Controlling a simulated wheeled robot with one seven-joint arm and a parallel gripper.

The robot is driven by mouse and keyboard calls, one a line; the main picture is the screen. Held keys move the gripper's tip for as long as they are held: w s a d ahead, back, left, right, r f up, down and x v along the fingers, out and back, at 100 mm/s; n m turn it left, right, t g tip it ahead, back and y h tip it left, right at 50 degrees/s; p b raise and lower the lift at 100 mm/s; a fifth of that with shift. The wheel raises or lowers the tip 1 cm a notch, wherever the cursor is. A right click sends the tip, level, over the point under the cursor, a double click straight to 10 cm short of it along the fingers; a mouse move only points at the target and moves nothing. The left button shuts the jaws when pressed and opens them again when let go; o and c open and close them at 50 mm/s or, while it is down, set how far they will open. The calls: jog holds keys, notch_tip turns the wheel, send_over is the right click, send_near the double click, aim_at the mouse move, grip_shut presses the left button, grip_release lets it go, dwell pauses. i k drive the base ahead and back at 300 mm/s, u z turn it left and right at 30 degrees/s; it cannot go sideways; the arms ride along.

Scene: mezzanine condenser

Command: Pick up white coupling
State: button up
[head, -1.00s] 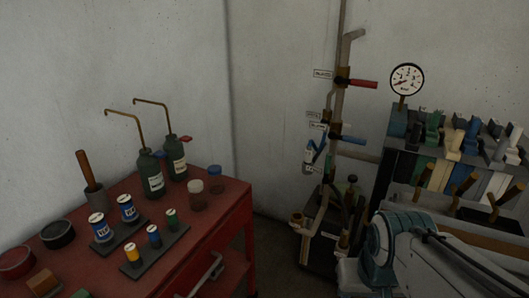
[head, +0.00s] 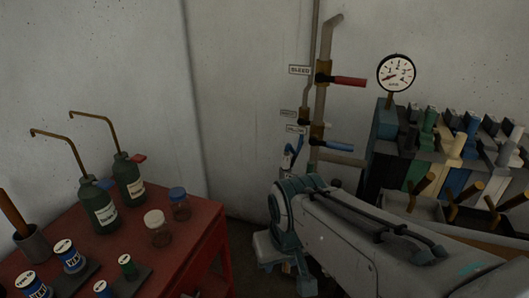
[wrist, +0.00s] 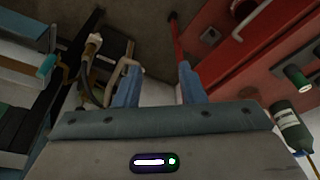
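My gripper (wrist: 158,82) shows in the wrist view with its two blue fingers apart and nothing between them. In the head view my arm reaches in from the lower right, and its end hangs low between the red cabinet and the rack; the fingertips are not clear there. I cannot single out a white coupling for sure. A rack at the right of the head view holds a row of coloured fittings, among them a cream one (head: 448,152) and a green one (head: 421,165). My gripper is left of and below this row.
A red cabinet (head: 200,238) at left carries dark green bottles (head: 129,178), jars and small cans. A pipe (head: 321,110) with a red-handled valve (head: 340,81) and a blue-handled valve (head: 330,145) runs up the wall. A gauge (head: 396,73) stands above the rack. Hoses show in the wrist view.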

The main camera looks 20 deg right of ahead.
aim_at(286, 156)
jog(key=z, duration=0.35)
jog(key=i, duration=0.8)
jog(key=z, duration=0.55)
jog(key=i, duration=0.5)
jog(key=u, duration=0.05)
